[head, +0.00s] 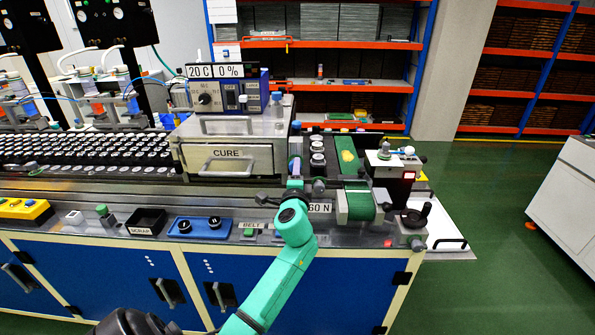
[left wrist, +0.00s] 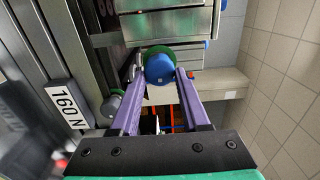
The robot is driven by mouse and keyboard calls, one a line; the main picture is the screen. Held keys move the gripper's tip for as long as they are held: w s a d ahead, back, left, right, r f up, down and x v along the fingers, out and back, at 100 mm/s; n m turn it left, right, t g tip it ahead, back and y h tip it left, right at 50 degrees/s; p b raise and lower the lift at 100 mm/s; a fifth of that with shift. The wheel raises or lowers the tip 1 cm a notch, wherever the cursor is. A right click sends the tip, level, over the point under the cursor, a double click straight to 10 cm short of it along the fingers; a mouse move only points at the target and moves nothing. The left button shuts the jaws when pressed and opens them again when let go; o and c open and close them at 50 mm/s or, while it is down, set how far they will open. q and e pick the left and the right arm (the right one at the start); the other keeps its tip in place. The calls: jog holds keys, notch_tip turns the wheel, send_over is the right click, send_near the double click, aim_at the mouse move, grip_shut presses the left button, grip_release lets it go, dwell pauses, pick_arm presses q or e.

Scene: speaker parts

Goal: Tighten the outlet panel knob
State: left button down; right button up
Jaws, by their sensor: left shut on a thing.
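In the left wrist view a round blue knob (left wrist: 159,69) with a green ring behind it sits between the two purple fingers of my left gripper (left wrist: 161,75). The fingers are closed against its sides. In the head view my left gripper (head: 295,163) reaches up to the bench between the CURE box and the green belt, its purple fingers pointing away from me. The knob is hard to make out there behind the fingers. My right gripper is not in view.
The CURE box (head: 228,158) stands just left of my gripper, and a green belt (head: 347,157) with a roller is on the right. A 160 N label (left wrist: 66,107) is close beside the fingers.

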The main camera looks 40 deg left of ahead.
pick_arm(q)
jog(key=shift+a+r, duration=0.1)
jog(key=c, duration=0.6)
grip_release()
jog(key=shift+o, duration=1.1)
jog(key=shift+a, duration=0.15)
jog(key=b+v, duration=0.3)
jog(key=v, duration=1.1)
jog(key=shift+s+d, duration=0.2)
jog(key=shift+d, duration=0.05)
